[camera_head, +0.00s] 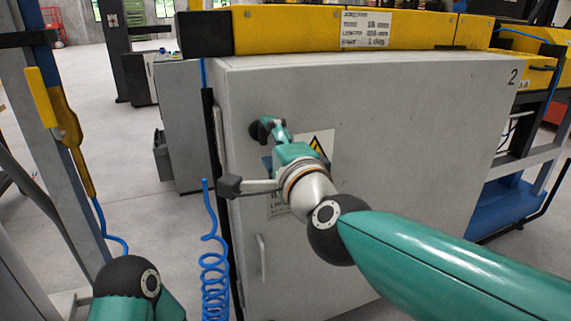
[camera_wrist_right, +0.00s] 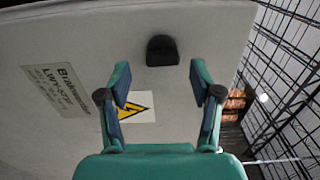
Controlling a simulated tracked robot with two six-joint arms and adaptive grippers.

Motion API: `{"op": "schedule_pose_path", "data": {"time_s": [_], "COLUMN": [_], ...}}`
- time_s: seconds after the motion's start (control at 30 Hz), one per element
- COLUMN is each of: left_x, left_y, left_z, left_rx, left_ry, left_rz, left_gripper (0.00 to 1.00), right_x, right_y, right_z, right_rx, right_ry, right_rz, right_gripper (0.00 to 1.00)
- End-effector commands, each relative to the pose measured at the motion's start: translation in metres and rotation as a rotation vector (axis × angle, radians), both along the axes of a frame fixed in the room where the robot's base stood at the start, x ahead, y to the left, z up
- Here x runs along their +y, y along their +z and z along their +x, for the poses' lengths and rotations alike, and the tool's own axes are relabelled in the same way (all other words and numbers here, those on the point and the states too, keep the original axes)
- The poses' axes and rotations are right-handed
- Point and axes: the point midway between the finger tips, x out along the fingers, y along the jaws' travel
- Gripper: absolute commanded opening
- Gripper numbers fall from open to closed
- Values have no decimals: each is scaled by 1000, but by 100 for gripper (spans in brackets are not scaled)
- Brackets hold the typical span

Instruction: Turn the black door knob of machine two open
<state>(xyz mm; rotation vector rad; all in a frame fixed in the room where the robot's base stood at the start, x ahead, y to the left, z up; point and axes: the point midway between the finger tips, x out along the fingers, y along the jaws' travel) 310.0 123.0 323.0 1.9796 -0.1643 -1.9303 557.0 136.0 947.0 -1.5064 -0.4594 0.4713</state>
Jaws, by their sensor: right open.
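The grey cabinet of machine two (camera_head: 420,130) stands in front of me, with a "2" at its upper right corner. Its black door knob (camera_head: 256,132) is near the upper left of the door. The knob also shows in the right wrist view (camera_wrist_right: 162,50), just beyond the fingertips and roughly centred between them. My right gripper (camera_head: 274,128) is open and empty, close to the door. In the wrist view its two fingers (camera_wrist_right: 160,76) are spread wide. Whether a finger touches the knob cannot be told. My left gripper is out of view; only part of that arm shows.
A silver handle (camera_head: 262,257) sits lower on the door. A warning sign (camera_wrist_right: 136,107) is on the door beside the knob. A coiled blue hose (camera_head: 214,265) hangs left of the cabinet. Yellow bars (camera_head: 290,28) run along the top. A wire fence (camera_wrist_right: 285,70) stands at right in the wrist view.

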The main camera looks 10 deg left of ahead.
Motion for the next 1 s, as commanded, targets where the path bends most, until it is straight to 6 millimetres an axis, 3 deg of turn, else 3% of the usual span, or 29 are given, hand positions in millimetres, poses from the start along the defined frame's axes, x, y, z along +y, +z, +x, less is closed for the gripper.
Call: {"op": "schedule_pose_path", "data": {"time_s": [0.3,0.5,1.0], "left_x": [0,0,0], "left_y": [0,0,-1], "left_z": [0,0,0], "left_rx": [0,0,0], "left_ry": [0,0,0], "left_rz": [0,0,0], "left_gripper": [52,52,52], "right_x": [-36,-49,-58], "right_y": [0,-1,-4], "right_z": [-55,-74,-74], "right_rx": [0,2,8], "right_ry": [2,1,-12], "right_rz": [0,0,-2], "right_gripper": [65,65,65]}}
